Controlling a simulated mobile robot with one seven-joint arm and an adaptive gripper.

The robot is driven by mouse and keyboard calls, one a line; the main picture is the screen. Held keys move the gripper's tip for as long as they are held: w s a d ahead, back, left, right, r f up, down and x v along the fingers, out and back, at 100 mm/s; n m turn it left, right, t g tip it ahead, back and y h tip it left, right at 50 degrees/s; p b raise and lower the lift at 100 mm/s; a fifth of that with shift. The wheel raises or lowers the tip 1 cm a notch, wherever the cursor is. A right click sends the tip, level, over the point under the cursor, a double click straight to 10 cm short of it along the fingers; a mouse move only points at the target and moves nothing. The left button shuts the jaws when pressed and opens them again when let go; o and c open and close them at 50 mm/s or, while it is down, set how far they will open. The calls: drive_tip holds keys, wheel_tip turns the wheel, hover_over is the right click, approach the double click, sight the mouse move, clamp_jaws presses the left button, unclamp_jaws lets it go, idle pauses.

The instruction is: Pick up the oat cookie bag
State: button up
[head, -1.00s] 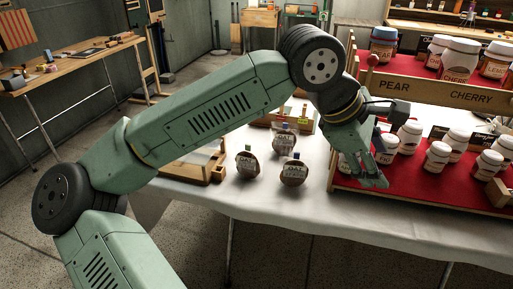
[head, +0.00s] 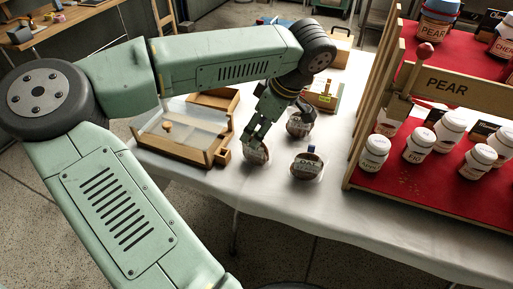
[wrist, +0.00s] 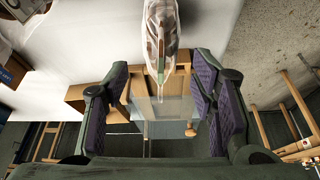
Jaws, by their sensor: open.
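Three round, clear bags of brown cookies stand on the white tablecloth. The back bag (head: 299,125) stands just right of my wrist, partly hidden. In the wrist view my gripper (wrist: 160,78) is open, its purple-padded fingers wide apart. One bag (wrist: 162,35) is seen narrow, lined up with the gap beyond the fingertips. I cannot tell whether the fingers touch it.
A wooden case with a clear lid (head: 185,128) stands close left of the bags. A red tiered jar stand (head: 400,178) with several white-lidded jars fills the right. A small wooden holder (head: 325,95) is behind. Tablecloth in front is clear.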

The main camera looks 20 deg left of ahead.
drive_tip(key=shift+p+x, duration=0.85)
drive_tip(key=shift+x, duration=1.85)
drive_tip(key=shift+c, duration=0.4)
drive_tip(key=c, duration=0.8)
